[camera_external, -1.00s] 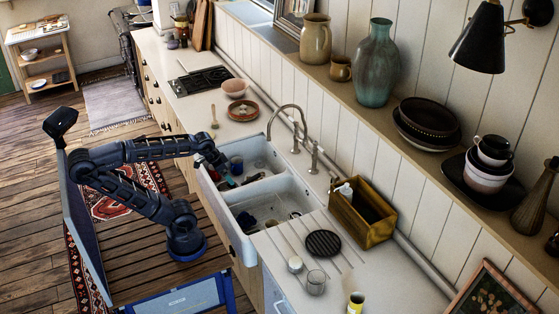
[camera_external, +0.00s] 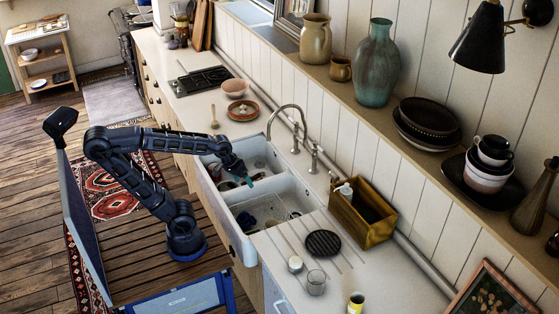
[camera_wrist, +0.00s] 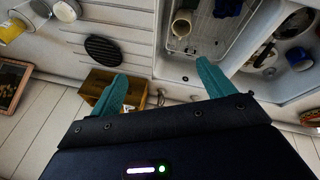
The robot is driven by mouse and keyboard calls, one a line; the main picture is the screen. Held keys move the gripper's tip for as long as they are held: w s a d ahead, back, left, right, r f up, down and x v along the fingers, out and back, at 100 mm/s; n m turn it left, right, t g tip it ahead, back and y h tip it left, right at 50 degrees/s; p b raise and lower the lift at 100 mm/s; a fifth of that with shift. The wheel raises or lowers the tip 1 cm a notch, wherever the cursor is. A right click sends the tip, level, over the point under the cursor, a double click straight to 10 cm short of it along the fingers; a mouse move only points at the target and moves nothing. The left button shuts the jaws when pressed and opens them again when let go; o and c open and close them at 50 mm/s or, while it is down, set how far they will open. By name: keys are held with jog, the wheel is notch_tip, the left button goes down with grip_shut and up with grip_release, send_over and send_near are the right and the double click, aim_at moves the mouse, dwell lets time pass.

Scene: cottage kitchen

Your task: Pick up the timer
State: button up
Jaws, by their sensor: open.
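A small round white thing (camera_external: 295,264), perhaps the timer, sits on the ribbed drainboard right of the sink, beside a clear glass (camera_external: 316,282). It is too small to identify for sure. My gripper (camera_external: 248,181) is over the double sink, well to the left of that thing and apart from it. In the wrist view my gripper (camera_wrist: 162,70) shows two teal fingers spread wide, with nothing between them. The drainboard and sink lie beyond the fingers there.
A black round trivet (camera_external: 323,243) lies on the drainboard. A brass-coloured box (camera_external: 363,215) stands behind it by the wall. A yellow can (camera_external: 355,303) stands at the front right. The sink (camera_external: 262,200) holds several dishes; its tap (camera_external: 291,121) rises behind.

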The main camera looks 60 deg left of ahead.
jog(key=w+d+f+n+h, duration=0.1)
jog(key=w+d+f+n, duration=0.25)
jog(key=d, duration=0.45)
jog(key=n+g+h, duration=0.2)
jog(key=n+g, duration=0.1)
jog(key=n, duration=1.1)
send_near(294, 259)
jog(key=x, duration=0.7)
jog(key=shift+s+f, duration=0.15)
jog(key=shift+s, duration=0.2)
jog(key=shift+w+x, duration=0.2)
jog(key=shift+x, duration=1.2)
jog(key=shift+w+x, duration=0.25)
jog(key=shift+x, duration=1.15)
jog(key=c, duration=1.3)
